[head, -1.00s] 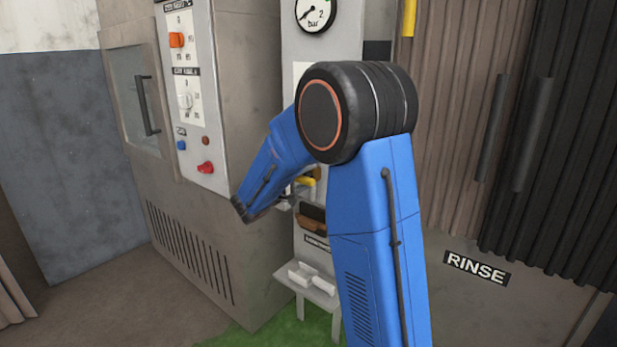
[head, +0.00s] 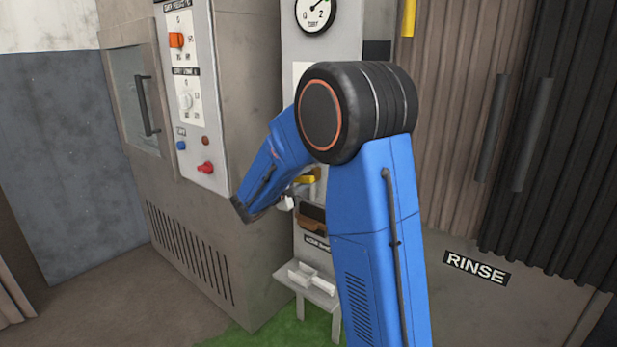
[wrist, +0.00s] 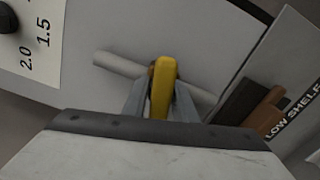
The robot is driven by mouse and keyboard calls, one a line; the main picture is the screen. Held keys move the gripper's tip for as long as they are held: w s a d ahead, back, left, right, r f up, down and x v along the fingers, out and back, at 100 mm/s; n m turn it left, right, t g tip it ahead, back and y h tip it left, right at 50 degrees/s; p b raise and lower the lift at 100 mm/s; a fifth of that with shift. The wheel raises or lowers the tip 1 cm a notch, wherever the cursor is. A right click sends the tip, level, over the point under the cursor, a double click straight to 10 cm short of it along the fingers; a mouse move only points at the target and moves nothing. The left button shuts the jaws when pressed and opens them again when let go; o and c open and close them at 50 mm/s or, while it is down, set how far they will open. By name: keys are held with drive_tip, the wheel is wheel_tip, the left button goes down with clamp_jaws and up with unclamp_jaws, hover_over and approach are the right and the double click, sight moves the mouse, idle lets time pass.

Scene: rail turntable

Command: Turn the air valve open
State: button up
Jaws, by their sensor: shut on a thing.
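The air valve's yellow lever (wrist: 164,88) stands between the two grey fingers of my gripper (wrist: 161,100) in the wrist view. The fingers are shut on it. A pale pipe (wrist: 115,65) runs slantwise behind the lever. In the head view the yellow lever (head: 306,179) shows only in part, beside my gripper (head: 287,203); my blue arm hides much of the valve. The round pressure gauge (head: 317,12) above has its needle pointing to the upper right.
A machine panel with an orange knob (head: 176,40) and a red knob (head: 205,167) stands left of my arm. A brown block (head: 311,222) sits below the valve. A small bench with white trays (head: 312,280) stands lower down. Strip curtains (head: 455,100) hang at right.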

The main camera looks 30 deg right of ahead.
drive_tip(key=n, duration=1.1)
drive_tip(key=shift+f, duration=0.1)
drive_tip(key=shift+n, duration=2.1)
drive_tip(key=o, duration=0.8)
drive_tip(key=shift+o, duration=0.2)
drive_tip(key=shift+a, duration=0.15)
drive_tip(key=v, duration=1.7)
